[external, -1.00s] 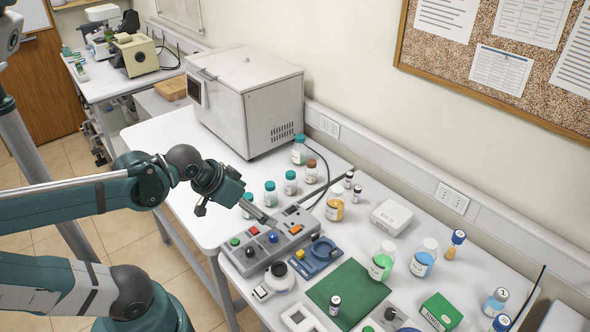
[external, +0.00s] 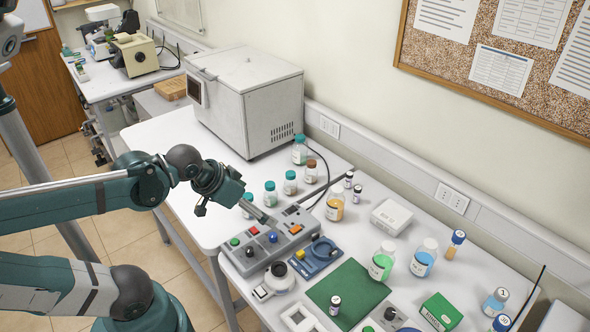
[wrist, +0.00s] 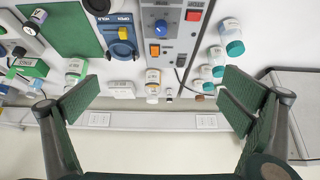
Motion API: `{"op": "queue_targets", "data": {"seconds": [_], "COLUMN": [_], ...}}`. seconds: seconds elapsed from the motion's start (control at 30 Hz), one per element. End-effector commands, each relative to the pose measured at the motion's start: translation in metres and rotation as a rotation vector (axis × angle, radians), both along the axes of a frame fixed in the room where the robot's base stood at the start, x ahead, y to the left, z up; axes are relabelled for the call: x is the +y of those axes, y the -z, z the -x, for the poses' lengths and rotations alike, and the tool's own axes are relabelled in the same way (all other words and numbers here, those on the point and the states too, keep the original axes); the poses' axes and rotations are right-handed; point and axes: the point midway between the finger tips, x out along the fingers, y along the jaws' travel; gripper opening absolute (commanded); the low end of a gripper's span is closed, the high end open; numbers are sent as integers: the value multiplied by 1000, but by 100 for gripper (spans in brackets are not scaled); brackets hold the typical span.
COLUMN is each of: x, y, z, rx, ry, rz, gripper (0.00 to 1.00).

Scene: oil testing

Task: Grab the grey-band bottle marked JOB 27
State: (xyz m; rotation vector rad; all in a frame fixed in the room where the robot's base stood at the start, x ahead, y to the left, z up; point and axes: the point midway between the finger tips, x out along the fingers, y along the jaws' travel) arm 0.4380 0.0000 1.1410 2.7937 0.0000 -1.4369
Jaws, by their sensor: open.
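My gripper (wrist: 158,98) is open and empty, its two green fingers spread wide in the wrist view. Several small labelled bottles stand on the bench. An orange-filled bottle (external: 335,207) also shows between my fingers in the wrist view (wrist: 153,84), below them and apart. Teal-capped bottles (external: 270,193) and a brown-capped bottle (external: 311,171) stand behind the box. Small dark-capped vials (external: 357,194) stand near the wall. Label writing is too small to read, so I cannot tell which bottle is JOB 27.
The grey control box (external: 285,230) with coloured buttons lies under my gripper. A blue device (external: 318,257), green mat (external: 349,290), white box (external: 391,216) and green-filled bottle (external: 382,262) crowd the right. A large white oven (external: 243,95) stands at the back.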

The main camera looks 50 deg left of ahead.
Motion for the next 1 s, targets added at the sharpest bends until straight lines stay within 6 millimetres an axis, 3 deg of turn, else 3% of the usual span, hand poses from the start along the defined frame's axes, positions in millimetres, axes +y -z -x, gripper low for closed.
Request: {"op": "queue_targets", "data": {"seconds": [0.03,0.33,0.77,1.0], "x": [0,0,-2,-13], "y": [0,0,-1,-9], "z": [0,0,-3,-22], "rx": [0,0,1,6], "ry": [0,0,7,44], "rz": [0,0,-1,-2], "gripper": [96,59,59,59]}}
